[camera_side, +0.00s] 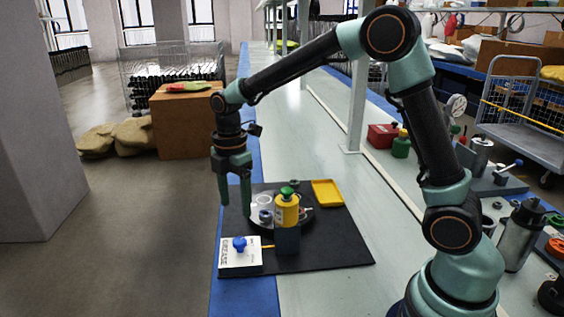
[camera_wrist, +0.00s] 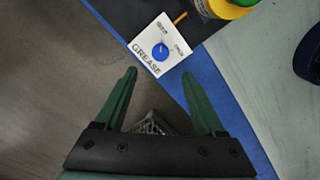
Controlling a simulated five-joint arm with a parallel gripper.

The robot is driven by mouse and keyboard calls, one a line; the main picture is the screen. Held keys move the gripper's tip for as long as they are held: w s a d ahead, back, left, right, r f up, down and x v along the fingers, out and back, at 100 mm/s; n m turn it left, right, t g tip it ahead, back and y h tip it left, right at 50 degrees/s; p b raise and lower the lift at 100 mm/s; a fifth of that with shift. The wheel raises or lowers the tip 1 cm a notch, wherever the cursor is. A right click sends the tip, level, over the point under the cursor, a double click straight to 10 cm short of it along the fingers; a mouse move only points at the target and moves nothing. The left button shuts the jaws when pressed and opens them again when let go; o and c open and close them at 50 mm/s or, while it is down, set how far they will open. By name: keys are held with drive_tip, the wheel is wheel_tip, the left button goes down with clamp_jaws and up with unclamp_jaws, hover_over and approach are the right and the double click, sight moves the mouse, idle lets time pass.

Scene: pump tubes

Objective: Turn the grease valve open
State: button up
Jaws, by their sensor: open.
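The grease valve is a white labelled block (camera_side: 240,260) with a blue knob (camera_side: 240,243) on its top. It sits at the near left corner of the black mat. In the wrist view the white block (camera_wrist: 150,38) reads GREASE, and the blue knob (camera_wrist: 160,52) lies ahead of my fingertips. My gripper (camera_side: 233,190) points down, open and empty, above and beyond the valve in the side view. In the wrist view its two green fingers (camera_wrist: 158,88) are spread wide, apart from the knob.
A yellow bottle (camera_side: 286,212) with a green cap stands on a dark block beside the valve. A yellow tray (camera_side: 327,193) lies at the mat's back right. The black mat (camera_side: 335,252) is bare at its front right. The blue bench edge (camera_side: 246,292) runs along the left.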

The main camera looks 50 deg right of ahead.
sight(239, 240)
wheel_tip(239, 240, down, 10)
drive_tip(key=shift+f, duration=0.1)
idle(0.4)
clamp_jaws()
